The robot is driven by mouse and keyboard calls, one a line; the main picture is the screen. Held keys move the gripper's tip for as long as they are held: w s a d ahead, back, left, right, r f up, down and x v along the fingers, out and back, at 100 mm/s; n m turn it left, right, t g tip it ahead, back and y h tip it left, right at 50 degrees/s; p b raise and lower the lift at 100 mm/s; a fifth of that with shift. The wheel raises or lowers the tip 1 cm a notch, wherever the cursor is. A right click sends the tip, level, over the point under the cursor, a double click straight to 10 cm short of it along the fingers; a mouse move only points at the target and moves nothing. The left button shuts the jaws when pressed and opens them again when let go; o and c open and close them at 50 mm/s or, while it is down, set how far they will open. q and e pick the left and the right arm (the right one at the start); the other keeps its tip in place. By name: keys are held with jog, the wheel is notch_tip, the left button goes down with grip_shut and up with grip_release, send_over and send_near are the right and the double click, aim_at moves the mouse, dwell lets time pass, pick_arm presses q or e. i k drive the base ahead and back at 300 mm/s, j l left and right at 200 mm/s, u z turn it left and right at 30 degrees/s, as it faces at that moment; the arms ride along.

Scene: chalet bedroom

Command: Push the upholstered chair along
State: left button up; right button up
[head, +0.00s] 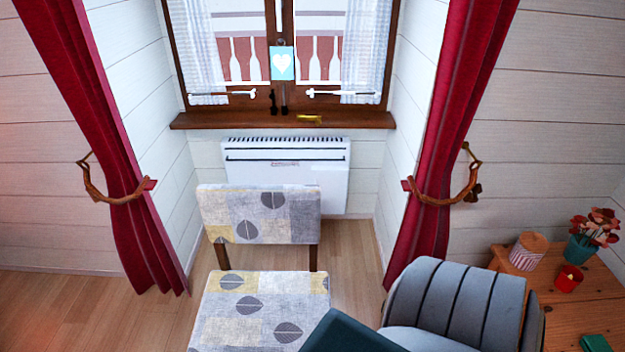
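The upholstered chair (261,310) stands in the middle of the head view, in front of the window. Its seat and separate backrest (262,214) are covered in grey and yellow fabric with dark leaf shapes. The backrest is on the far side, close to the white heater, with two dark posts below it. The front of the seat is cut off by the bottom edge. Neither of my grippers is in view, so I cannot see whether anything touches the chair.
A white heater (330,185) is under the window sill (290,121). Red curtains hang left (105,150) and right (450,130). A grey ribbed seat (460,300) and a wooden table (590,300) with small items stand at right. Bare floor (100,310) lies left.

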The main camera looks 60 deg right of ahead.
aim_at(240, 310)
jog(key=z, duration=1.35)
jog(key=l, duration=0.1)
jog(key=k+u, duration=0.05)
